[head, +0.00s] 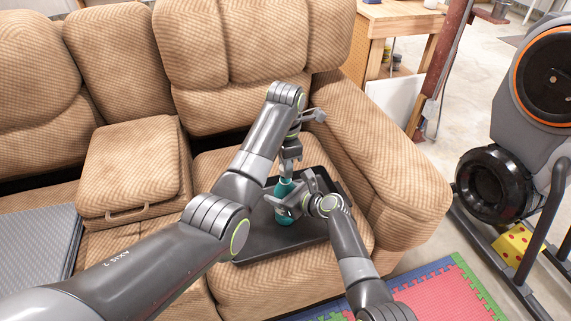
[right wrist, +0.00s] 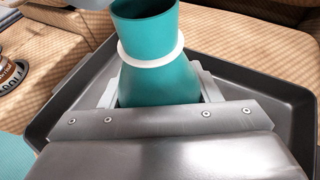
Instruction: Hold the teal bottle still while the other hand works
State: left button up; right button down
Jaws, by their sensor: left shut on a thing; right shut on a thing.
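The teal bottle (head: 284,217) stands upright on a dark tray (head: 250,250) on the sofa seat. In the right wrist view the bottle (right wrist: 158,80) has a narrower neck, a white ring and a dark opening at the top edge. My right gripper (head: 283,204) is shut around its body from the right; the jaws (right wrist: 160,98) lie on both sides of it. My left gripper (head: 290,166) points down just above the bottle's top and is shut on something. That thing is too small to make out, and this gripper is outside the right wrist view.
The sofa's padded armrest (head: 385,150) rises right of the tray, and its backrest (head: 240,65) stands behind. A closed console (head: 130,165) is at the left. An exercise bike (head: 540,110) stands at the right by a coloured foam mat (head: 440,290). A labelled dark container (right wrist: 12,78) shows beyond the tray.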

pick_arm(q)
jog(key=shift+r, duration=2)
pick_arm(e)
jog(key=shift+c, duration=2)
grip_release()
